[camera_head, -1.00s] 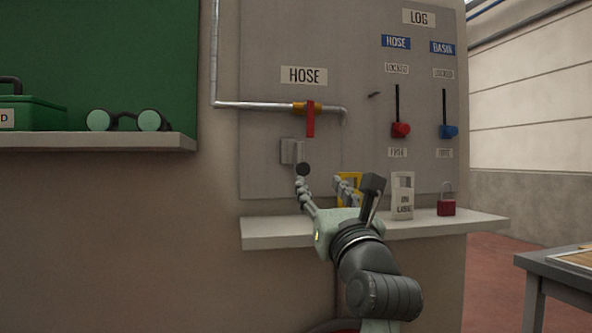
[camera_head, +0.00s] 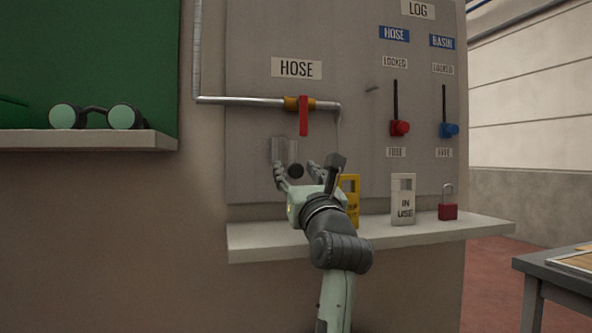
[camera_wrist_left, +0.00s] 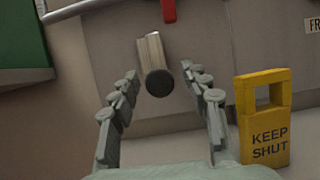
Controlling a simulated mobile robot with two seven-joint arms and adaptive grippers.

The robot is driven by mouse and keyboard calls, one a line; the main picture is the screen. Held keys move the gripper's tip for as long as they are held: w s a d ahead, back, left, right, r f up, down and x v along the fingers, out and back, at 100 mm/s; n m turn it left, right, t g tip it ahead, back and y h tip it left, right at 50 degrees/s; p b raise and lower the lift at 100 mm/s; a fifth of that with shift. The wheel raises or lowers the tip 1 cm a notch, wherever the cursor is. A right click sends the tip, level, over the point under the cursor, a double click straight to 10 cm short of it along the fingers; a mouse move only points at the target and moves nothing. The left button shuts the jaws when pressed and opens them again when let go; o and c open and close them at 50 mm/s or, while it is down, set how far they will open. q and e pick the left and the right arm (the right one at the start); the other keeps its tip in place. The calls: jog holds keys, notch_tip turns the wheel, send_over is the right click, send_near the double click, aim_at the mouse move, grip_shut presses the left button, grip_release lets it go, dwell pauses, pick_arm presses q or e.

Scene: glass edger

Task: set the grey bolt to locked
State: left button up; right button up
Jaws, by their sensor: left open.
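The grey bolt (camera_head: 279,149) is on the wall panel below the red-handled hose valve (camera_head: 303,116). Its dark round knob (camera_head: 296,171) faces me, and it also shows in the left wrist view (camera_wrist_left: 158,83). My left gripper (camera_head: 295,166) is open, with a finger to either side of the knob. In the left wrist view my left gripper (camera_wrist_left: 159,76) has clear gaps between its fingers and the knob. No lock label shows on the bolt. My right gripper is out of view.
A shelf (camera_head: 400,234) below holds a yellow KEEP SHUT tag (camera_wrist_left: 266,120), a white IN USE tag (camera_head: 403,200) and a red padlock (camera_head: 447,206). Red (camera_head: 399,128) and blue (camera_head: 448,130) sliders are to the right, near FREE labels.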

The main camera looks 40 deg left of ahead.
pick_arm(q)
jog(key=shift+w+a, duration=0.2)
grip_shut()
dwell(0.4)
